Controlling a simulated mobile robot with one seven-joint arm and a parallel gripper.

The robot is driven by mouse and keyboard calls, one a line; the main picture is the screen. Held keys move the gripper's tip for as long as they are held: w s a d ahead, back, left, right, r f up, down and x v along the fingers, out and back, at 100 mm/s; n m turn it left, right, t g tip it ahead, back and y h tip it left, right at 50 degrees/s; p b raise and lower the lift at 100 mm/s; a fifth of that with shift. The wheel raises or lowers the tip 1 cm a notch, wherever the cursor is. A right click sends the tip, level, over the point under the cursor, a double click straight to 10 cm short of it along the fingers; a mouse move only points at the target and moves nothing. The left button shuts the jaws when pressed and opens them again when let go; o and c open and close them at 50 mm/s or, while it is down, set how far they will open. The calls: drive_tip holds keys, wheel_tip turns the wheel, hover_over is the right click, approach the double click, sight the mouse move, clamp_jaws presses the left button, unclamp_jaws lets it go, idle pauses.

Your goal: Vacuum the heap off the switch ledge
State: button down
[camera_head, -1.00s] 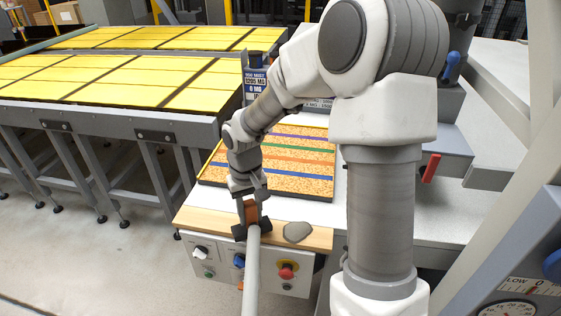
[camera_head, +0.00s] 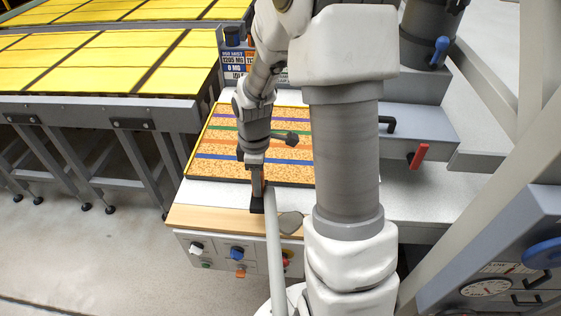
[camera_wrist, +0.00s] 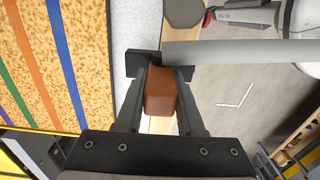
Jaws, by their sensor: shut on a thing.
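The heap (camera_head: 291,222) is a flat grey-brown patch on the wooden switch ledge (camera_head: 205,217). It also shows at the top edge of the wrist view (camera_wrist: 184,12), partly cut off. My gripper (camera_head: 257,200) is over the ledge, just left of the heap in the head view. It is shut on a brown block-shaped grip (camera_wrist: 160,92), seen between the fingers in the wrist view. A long pale grey tube (camera_head: 274,265) runs from beside the fingertips toward the front.
Knobs and buttons, including a blue knob (camera_head: 237,252), sit on the panel below the ledge. A speckled board with coloured stripes (camera_head: 215,172) lies behind the ledge. A conveyor with yellow panels (camera_head: 100,60) stands at the left. A red lever (camera_head: 418,156) stands to the right.

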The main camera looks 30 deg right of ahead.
drive_tip(key=s+d+r+n+p, duration=0.3)
drive_tip(key=d+r+n+p, duration=0.15)
drive_tip(key=n, duration=0.35)
drive_tip(key=shift+n, duration=0.3)
drive_tip(key=shift+f+b, duration=1.6)
drive_tip(key=shift+f, duration=1.1)
